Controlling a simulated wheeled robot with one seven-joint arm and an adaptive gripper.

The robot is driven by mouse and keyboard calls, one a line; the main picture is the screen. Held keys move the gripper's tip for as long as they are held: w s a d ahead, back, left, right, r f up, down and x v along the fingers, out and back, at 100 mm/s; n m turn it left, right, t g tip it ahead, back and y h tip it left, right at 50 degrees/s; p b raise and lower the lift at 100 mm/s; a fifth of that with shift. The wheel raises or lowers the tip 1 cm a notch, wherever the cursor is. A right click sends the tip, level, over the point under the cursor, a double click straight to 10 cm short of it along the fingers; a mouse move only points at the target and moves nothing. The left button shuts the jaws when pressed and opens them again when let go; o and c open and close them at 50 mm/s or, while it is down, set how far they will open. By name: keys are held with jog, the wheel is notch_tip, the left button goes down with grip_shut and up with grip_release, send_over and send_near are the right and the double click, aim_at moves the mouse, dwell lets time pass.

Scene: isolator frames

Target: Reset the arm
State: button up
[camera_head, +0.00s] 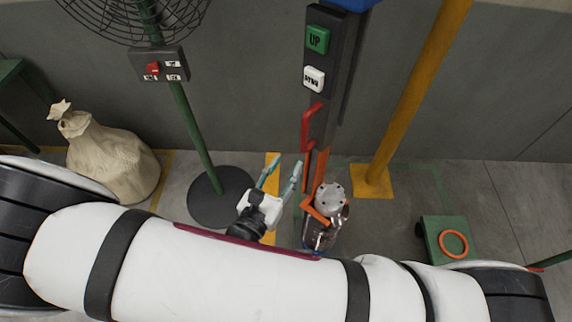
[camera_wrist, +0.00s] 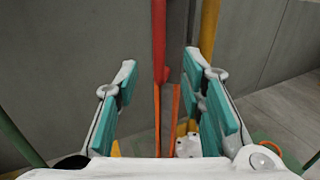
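My gripper (camera_head: 283,168) is in the lower middle of the head view, with its teal-padded fingers spread apart. It also shows in the wrist view (camera_wrist: 160,72), open, with nothing clasped between the pads. My white arm crosses the bottom of the head view and hides part of the floor. A red handle (camera_head: 309,122) on a dark post (camera_head: 325,90) is just right of and above the fingertips. In the wrist view the red handle (camera_wrist: 159,45) appears between the fingers, apparently beyond them; the exact gap cannot be told.
A fan stand (camera_head: 195,130) with a switch box (camera_head: 160,66) is at left, beside a tan sack (camera_head: 110,160). The post bears a green UP button (camera_head: 317,39) and a white button (camera_head: 313,79). A grey-topped device (camera_head: 330,198), yellow pole (camera_head: 410,100) and green box (camera_head: 447,240) stand right.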

dwell(0.3)
jog(key=s+d+r+m+g+h, duration=0.2)
jog(key=s+d+r+m+g, duration=0.1)
jog(key=d+r+m+g, duration=1.35)
jog(key=s+d+r+m+t+y, duration=0.1)
jog(key=s+r+m+t+y, duration=0.2)
jog(key=r+m, duration=0.4)
jog(key=s+d+r+m+t+y, duration=0.2)
jog(key=s+r+m+t+y, duration=0.1)
jog(key=r+m+y, duration=0.3)
jog(key=shift+s+d+r+m+y, duration=0.15)
jog(key=shift+s+r+m+y, duration=0.25)
jog(key=shift+s+r+m, duration=0.4)
